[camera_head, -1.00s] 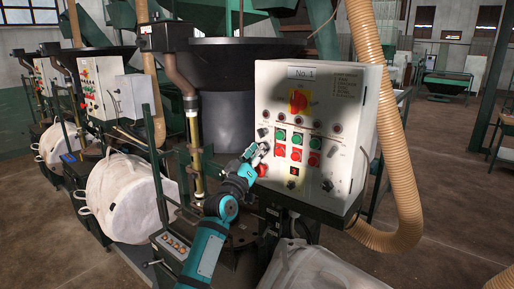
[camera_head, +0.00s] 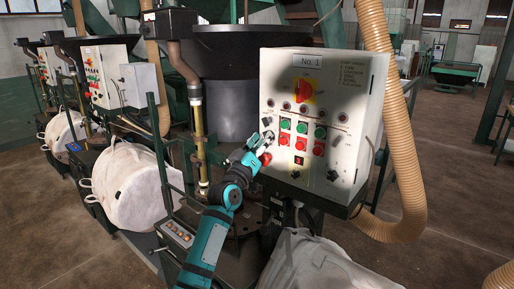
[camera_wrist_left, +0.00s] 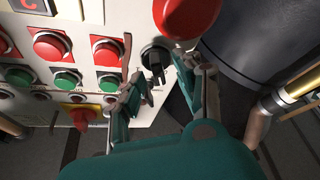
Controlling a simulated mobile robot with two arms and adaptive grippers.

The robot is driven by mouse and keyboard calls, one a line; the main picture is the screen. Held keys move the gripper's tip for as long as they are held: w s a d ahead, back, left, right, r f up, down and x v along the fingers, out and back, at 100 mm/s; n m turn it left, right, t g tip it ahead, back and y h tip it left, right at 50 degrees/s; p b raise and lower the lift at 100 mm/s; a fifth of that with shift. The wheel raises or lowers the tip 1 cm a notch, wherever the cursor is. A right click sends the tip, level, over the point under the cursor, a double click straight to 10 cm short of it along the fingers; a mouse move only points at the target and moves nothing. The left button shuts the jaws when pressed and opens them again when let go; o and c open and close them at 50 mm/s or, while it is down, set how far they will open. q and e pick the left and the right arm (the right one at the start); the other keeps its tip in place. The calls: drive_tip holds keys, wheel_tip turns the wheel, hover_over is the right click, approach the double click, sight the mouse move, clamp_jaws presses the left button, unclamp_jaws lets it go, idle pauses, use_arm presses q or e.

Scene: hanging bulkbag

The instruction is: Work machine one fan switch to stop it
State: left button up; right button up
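The grey-white machine one control panel (camera_head: 345,105), labelled No. 1, stands right of centre in the head view. My left gripper (camera_head: 266,141) is at its left edge, beside the rows of green and red buttons. In the left wrist view a black knob switch (camera_wrist_left: 155,59) lies between the fingertips of my left gripper (camera_wrist_left: 165,76). The fingers are spread around or just in front of it; I cannot tell whether they touch it. In the head view the gripper covers this switch. No label shows which switch is the fan's. My right gripper is out of sight.
A red mushroom button (camera_wrist_left: 187,14) is close to the fingers. A red-yellow rotary switch (camera_head: 305,92) sits higher on the panel. A beige hose (camera_head: 395,120) hangs right of the panel. White bulk bags (camera_head: 130,192) stand at left. The right floor is open.

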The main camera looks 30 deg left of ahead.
use_arm(q)
drive_tip(key=v, duration=1.1)
drive_tip(key=shift+s, duration=0.35)
drive_tip(key=shift+f, duration=0.1)
